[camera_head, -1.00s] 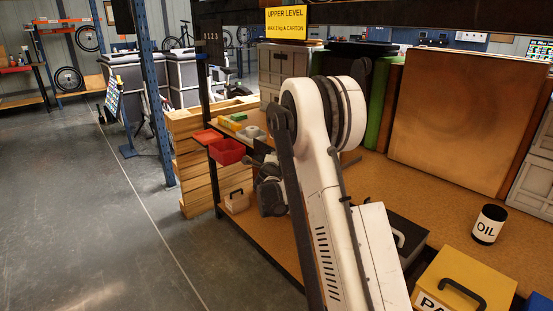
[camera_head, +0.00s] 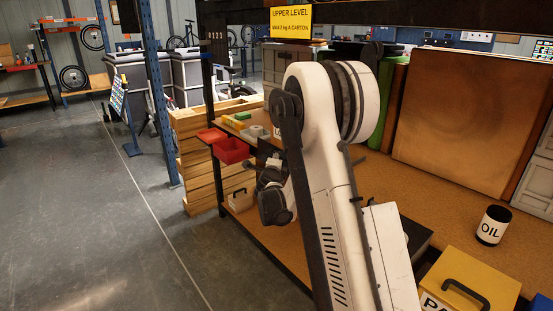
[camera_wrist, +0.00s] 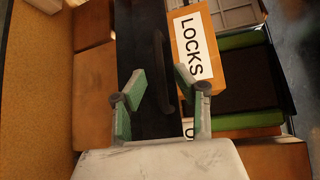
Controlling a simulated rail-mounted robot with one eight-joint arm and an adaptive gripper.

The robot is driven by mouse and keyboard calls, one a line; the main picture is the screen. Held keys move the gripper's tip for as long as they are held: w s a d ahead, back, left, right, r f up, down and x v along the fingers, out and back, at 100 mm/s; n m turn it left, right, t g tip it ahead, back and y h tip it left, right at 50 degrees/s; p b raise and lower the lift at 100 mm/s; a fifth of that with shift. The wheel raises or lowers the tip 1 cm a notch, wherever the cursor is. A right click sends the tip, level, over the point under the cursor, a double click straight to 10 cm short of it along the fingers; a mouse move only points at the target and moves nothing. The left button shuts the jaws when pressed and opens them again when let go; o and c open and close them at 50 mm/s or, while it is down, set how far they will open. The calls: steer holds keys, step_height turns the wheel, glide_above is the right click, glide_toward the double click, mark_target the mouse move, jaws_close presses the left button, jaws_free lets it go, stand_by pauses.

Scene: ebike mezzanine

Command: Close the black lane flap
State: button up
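In the wrist view, a black panel (camera_wrist: 133,35) with a raised dark handle (camera_wrist: 161,65) lies beyond the fingers; it looks like the black lane flap, but how far it is open I cannot tell. My gripper (camera_wrist: 160,84) is open, its green-padded fingers on either side of the handle's lower part in the picture. No contact is visible. In the head view my white arm covers the middle of the bench, and the fingertips and flap cannot be made out there.
An orange box marked LOCKS (camera_wrist: 196,45) sits right beside the panel. On the bench (camera_head: 440,210) are an OIL tin (camera_head: 493,226), a yellow handled box (camera_head: 465,285) and a dark box (camera_head: 416,236) partly behind my arm. Red bins (camera_head: 231,151) stand at its left end.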

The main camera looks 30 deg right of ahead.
steer(key=v, duration=0.7)
steer(key=shift+a, duration=0.15)
steer(key=shift+r, duration=0.15)
steer(key=s+a+r+n+t+y+p, duration=0.2)
steer(key=a+r+n+y, duration=0.3)
steer(key=a+r, duration=0.4)
steer(key=s+a+r+n+t+y+p, duration=0.25)
steer(key=a+r+n, duration=0.45)
steer(key=r, duration=0.5)
steer(key=s+a+r+n+g+y+p, duration=0.25)
steer(key=s+a+n+y, duration=0.25)
steer(key=s+a+n, duration=0.45)
steer(key=s+f+n+g+h+p, duration=0.1)
steer(key=s+f+g, duration=0.3)
steer(key=s, duration=0.9)
steer(key=s+a+f+n+g+h+p, duration=0.1)
steer(key=s+f+n+g+h+p, duration=0.1)
steer(key=s, duration=1)
steer(key=shift+s+f+n+g, duration=0.4)
steer(key=shift+f+n+g, duration=0.45)
steer(key=shift+n+g, duration=0.35)
